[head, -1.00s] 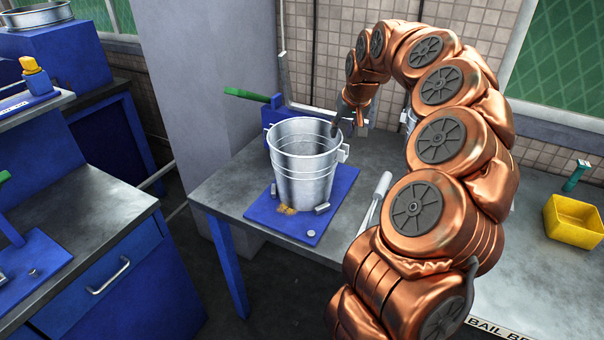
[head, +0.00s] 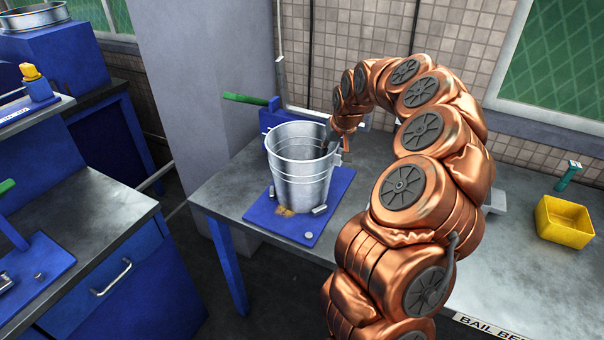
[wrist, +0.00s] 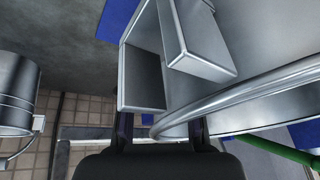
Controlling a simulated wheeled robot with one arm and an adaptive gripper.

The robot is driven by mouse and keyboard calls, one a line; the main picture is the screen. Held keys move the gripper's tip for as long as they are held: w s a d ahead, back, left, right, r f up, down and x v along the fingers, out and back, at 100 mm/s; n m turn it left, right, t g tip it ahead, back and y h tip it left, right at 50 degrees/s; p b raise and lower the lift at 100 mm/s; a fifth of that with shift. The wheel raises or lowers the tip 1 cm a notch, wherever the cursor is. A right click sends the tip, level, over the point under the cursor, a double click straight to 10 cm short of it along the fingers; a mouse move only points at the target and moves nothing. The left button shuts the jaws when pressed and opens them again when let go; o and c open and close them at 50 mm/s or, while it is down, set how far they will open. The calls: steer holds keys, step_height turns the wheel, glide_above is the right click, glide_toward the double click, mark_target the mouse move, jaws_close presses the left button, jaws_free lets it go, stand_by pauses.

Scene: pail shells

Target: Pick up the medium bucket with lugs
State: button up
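A silvery metal bucket (head: 300,180) stands upright on a blue base plate (head: 268,224) on the grey bench. My gripper (head: 333,142) is at the bucket's right rim, pointing down. In the wrist view the curved rim (wrist: 240,104) and a boxy metal lug (wrist: 202,45) are close in front of my gripper (wrist: 162,128). The two dark fingers are apart, with the rim and lug showing between and in front of them. I cannot tell whether they touch the metal. Part of the right finger is hidden behind the rim.
Another metal bucket (wrist: 15,92) shows at the left of the wrist view. A blue fixture with a green handle (head: 245,99) stands behind the bucket. A yellow bin (head: 563,218) is on the bench at right. A second blue-and-grey bench (head: 85,230) stands at left.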

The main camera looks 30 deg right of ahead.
jaws_close()
stand_by(0.6)
